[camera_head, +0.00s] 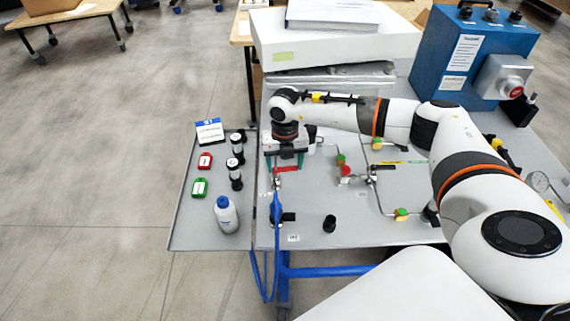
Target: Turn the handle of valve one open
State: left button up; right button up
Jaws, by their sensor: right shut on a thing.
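My right arm reaches in from the right, over the grey panel table (320,235). Its gripper (285,163) points down at the left part of the panel, with two teal fingers. It is shut on a small red valve handle (287,169), which lies crosswise between the fingertips. The valve body (277,183) below joins a thin pipe. How far the handle is turned is too small to tell. A second red handle (346,171) sits on another valve to the right, apart from the gripper. My left gripper is not in view.
A side tray (185,235) at the left holds a blue-capped bottle (226,214), black-and-white cylinders (235,174), and red (205,161) and green (199,187) tags. A blue box (455,65) with a red button stands at the back right. A blue hose (277,215) runs off the front edge.

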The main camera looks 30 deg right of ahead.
jog(key=n+b, duration=0.1)
jog(key=n, duration=0.1)
jog(key=w+n+b, duration=0.1)
jog(key=n, duration=0.1)
jog(key=shift+d+f+b, duration=0.1)
jog(key=shift+b, duration=0.3)
jog(key=n+b, duration=0.1)
jog(key=n, duration=0.1)
jog(key=w+n+b, duration=0.1)
jog(key=n, duration=0.1)
jog(key=shift+n+b, duration=0.3)
jog(key=shift+n, duration=0.1)
jog(key=n, duration=0.1)
jog(key=n+b, duration=0.1)
jog(key=n, duration=0.1)
jog(key=w+n+b, duration=0.1)
jog(key=shift+a, duration=0.3)
jog(key=shift+w+a+n+b, duration=0.15)
jog(key=shift+n+b, duration=0.2)
jog(key=shift+n, duration=0.6)
jog(key=shift+w+a+n+b, duration=0.15)
jog(key=shift+n+b, duration=0.2)
jog(key=shift+n, duration=0.6)
jog(key=shift+r, duration=0.2)
jog(key=o, duration=1)
notch_tip(320, 180, up, 12)
jog(key=b, duration=0.1)
